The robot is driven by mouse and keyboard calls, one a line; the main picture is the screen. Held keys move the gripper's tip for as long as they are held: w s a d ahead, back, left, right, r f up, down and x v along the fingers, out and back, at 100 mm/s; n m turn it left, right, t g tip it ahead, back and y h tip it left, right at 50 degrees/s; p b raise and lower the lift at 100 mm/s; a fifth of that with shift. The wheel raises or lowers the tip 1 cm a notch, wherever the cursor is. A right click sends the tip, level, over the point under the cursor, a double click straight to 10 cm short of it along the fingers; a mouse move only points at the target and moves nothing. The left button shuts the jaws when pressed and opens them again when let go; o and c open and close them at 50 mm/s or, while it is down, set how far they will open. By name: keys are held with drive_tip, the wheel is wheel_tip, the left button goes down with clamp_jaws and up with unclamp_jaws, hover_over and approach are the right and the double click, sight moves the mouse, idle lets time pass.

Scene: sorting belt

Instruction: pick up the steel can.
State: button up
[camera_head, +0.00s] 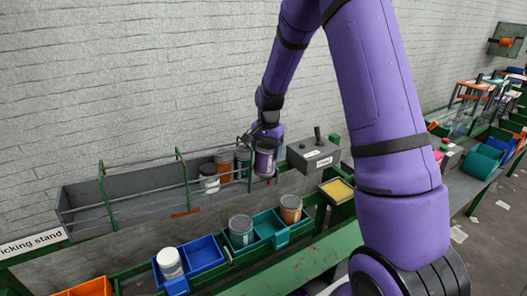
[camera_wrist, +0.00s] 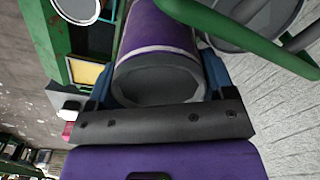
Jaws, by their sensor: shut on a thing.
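The steel can (camera_head: 264,162) has a purple side with a pale line near its bare grey end. In the wrist view the can (camera_wrist: 160,55) lies between the blue fingers of my gripper (camera_wrist: 160,85), with its hollow-looking grey end towards the camera. In the head view my gripper (camera_head: 266,146) is shut on the can from above. The can is roughly upright at the right end of the wall rack (camera_head: 140,205). I cannot tell whether its base touches the rack.
A white-lidded jar (camera_head: 209,178) and orange-brown cans (camera_head: 225,166) stand in the rack just left of my gripper, behind thin rails. A grey control box (camera_head: 313,156) is close on the right. Below are blue (camera_head: 203,252) and teal bins (camera_head: 270,227) with containers.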

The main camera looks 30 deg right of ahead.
drive_tip(key=s, duration=1.6)
drive_tip(key=shift+w, duration=0.15)
idle(4.1)
